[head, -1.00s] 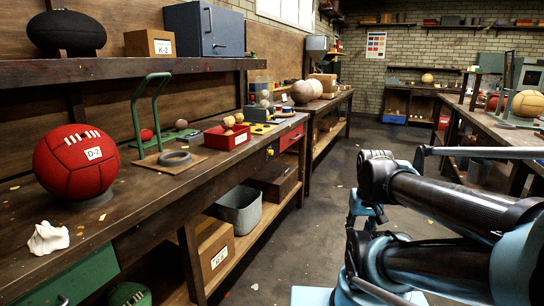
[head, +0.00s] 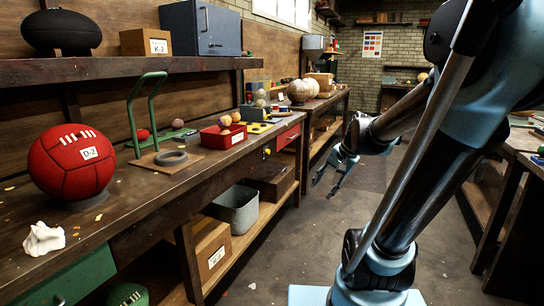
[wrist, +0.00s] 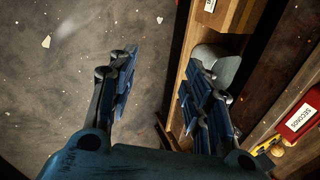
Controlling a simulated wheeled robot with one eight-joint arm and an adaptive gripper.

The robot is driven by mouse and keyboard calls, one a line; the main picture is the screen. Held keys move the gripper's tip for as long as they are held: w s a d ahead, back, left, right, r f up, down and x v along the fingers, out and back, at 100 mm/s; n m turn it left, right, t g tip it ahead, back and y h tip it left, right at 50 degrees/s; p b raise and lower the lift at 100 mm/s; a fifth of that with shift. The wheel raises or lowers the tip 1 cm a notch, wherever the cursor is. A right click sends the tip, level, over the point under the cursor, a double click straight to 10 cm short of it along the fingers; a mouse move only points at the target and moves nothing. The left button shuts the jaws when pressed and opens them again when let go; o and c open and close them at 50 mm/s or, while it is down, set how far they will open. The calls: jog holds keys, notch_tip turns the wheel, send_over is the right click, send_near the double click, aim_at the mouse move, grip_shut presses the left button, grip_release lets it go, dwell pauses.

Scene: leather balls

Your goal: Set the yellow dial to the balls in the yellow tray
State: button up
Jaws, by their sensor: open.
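My gripper (head: 324,187) hangs over the aisle, to the right of the left workbench. It is open, with nothing between its fingers; they also show spread in the wrist view (wrist: 161,65). A small yellow knob (head: 267,151), which looks like the yellow dial, sits on the front edge of that bench, left of my gripper and apart from it. A flat yellow piece (head: 259,128) with dark spots lies on the bench top behind a red tray; it may be the yellow tray. I cannot make out its contents. The dial's setting is too small to read.
A red ball (head: 72,161) marked D-2 and a green-handled stand (head: 135,115) are nearer on the bench. A metal bucket (head: 237,209) and boxes fill the shelf below.

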jog(key=w+a+r+m+y, duration=0.2)
jog(key=w+a, duration=0.1)
jog(key=w, duration=0.4)
jog(key=w+a+r+m+y, duration=0.1)
jog(key=w+a+m, duration=0.15)
jog(key=w, duration=0.55)
jog(key=m+t+y, duration=0.5)
jog(key=m+y, duration=0.4)
jog(key=m, duration=0.6)
send_near(269, 152)
jog(key=x, duration=0.8)
jog(key=shift+w+a+f, duration=0.1)
jog(key=shift+w, duration=0.35)
jog(key=shift+c, duration=0.2)
grip_shut()
